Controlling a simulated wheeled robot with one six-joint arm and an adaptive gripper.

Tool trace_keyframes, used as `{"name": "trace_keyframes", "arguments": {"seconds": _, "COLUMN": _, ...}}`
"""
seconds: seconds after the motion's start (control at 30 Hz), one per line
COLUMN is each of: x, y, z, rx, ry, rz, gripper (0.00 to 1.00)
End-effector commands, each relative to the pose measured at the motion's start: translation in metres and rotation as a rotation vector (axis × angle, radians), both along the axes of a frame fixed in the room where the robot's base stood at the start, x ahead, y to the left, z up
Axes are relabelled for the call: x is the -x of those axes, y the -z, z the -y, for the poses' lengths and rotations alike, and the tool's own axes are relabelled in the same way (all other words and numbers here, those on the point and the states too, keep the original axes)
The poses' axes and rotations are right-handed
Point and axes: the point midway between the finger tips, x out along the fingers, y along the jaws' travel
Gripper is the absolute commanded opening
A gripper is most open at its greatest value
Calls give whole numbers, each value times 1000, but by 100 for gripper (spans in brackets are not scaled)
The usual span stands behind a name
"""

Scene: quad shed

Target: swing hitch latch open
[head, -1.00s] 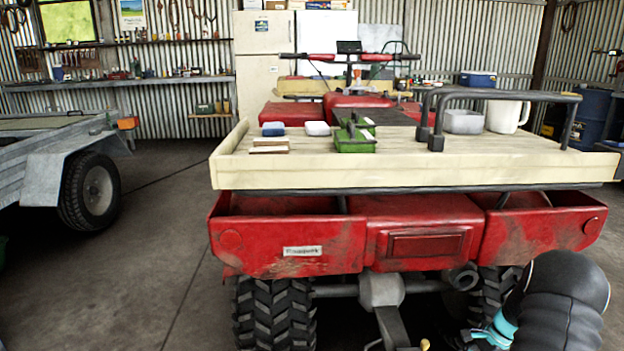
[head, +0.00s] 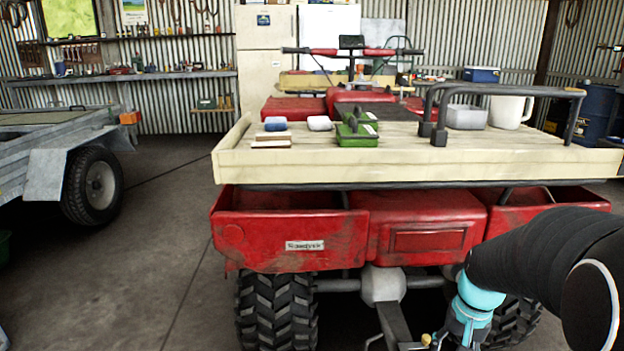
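The quad's dark tow bar (head: 394,322) runs down from the pale axle housing (head: 383,285) under the red rear body. A small brass-coloured piece (head: 426,340) shows beside the bar at the bottom edge, perhaps part of the hitch latch. The rest of the hitch is cut off below the picture. My gripper (head: 447,342) is low at the bottom edge, just right of the brass piece, below my teal wrist. Its fingertips are not clearly seen, so I cannot tell whether it is open or touches anything.
The quad's red rear panel (head: 300,243) and wooden deck (head: 470,157) hang above the hitch. Knobbly tyres (head: 276,310) stand on both sides. A grey trailer (head: 60,165) stands at left. Concrete floor (head: 165,240) between trailer and quad is clear.

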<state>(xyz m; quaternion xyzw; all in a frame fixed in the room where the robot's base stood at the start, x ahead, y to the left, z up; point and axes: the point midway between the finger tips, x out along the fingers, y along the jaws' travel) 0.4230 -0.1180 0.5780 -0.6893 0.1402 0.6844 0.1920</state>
Motion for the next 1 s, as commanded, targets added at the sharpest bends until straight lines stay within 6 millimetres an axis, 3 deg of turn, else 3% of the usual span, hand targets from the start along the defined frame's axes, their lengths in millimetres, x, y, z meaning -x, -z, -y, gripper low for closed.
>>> {"name": "trace_keyframes", "arguments": {"seconds": 0.2, "x": 40, "y": -36, "z": -35, "rx": 67, "ry": -152, "rz": 84, "gripper": 52}}
{"name": "trace_keyframes", "arguments": {"seconds": 0.6, "x": 105, "y": -81, "z": -84, "rx": 163, "ry": -335, "rz": 279, "gripper": 52}}
{"name": "trace_keyframes", "arguments": {"seconds": 0.93, "x": 127, "y": -120, "z": -113, "rx": 192, "ry": -425, "rz": 463, "gripper": 52}}
{"name": "trace_keyframes", "arguments": {"seconds": 1.0, "x": 128, "y": -123, "z": -116, "rx": 192, "ry": -438, "rz": 478, "gripper": 37}}
